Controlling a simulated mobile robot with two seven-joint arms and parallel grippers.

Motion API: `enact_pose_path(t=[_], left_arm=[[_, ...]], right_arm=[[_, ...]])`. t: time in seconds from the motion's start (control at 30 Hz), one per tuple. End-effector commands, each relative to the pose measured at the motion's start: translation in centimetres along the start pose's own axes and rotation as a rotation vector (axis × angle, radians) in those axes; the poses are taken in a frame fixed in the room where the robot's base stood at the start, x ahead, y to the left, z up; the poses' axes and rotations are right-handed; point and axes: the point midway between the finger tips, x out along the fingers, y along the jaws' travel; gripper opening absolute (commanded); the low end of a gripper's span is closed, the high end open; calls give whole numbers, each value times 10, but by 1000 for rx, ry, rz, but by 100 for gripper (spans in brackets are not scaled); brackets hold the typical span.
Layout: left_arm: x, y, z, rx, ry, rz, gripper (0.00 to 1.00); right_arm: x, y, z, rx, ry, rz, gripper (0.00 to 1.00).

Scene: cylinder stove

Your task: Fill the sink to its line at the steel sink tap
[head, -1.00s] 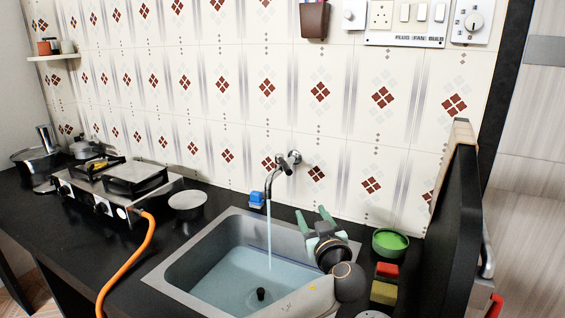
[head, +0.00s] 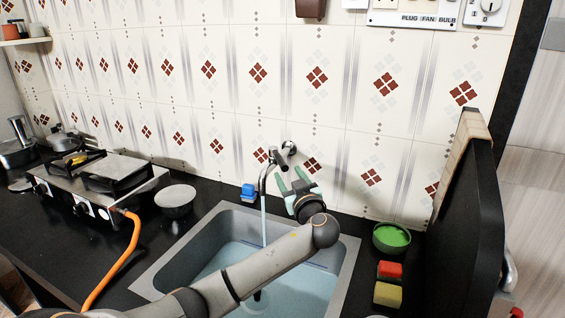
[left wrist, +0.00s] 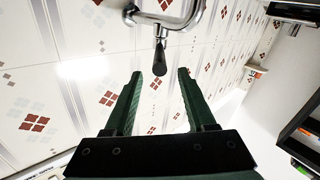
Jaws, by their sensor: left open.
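The steel tap (head: 264,180) comes out of the tiled wall over the sink, and a thin stream of water (head: 263,228) runs from its spout. The steel sink (head: 345,275) holds pale blue water (head: 312,282); my left arm hides part of it. My left gripper (head: 291,179) is open and empty, just right of the tap and below its wall mount. In the left wrist view, the tap (left wrist: 168,18) and its dark lever (left wrist: 159,57) show ahead of the open fingers (left wrist: 160,82), with the lever's tip between their lines. I see no contact. My right gripper is out of view.
A green bowl (head: 391,238), a red sponge (head: 390,270) and a yellow sponge (head: 388,295) sit right of the sink, beside an upright dark board (head: 475,220). A blue item (head: 249,191) and a grey bowl (head: 175,198) are left. The stove (head: 95,185) has an orange hose (head: 130,250).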

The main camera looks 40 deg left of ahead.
Motion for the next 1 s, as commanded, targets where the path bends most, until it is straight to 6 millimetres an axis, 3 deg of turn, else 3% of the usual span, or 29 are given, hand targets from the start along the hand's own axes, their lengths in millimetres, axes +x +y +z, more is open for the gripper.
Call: enact_pose_path(t=[0.1,0.3,0.5,0.8,1.0], left_arm=[[25,0,-3,1,2,-2,56],[52,0,-1,0,0,-1,56],[64,0,0,-1,-1,1,56],[66,0,1,-1,-2,2,56],[65,0,1,-1,-1,1,34]], right_arm=[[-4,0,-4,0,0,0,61],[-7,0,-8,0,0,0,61],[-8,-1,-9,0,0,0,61],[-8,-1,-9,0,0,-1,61],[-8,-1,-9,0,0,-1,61]])
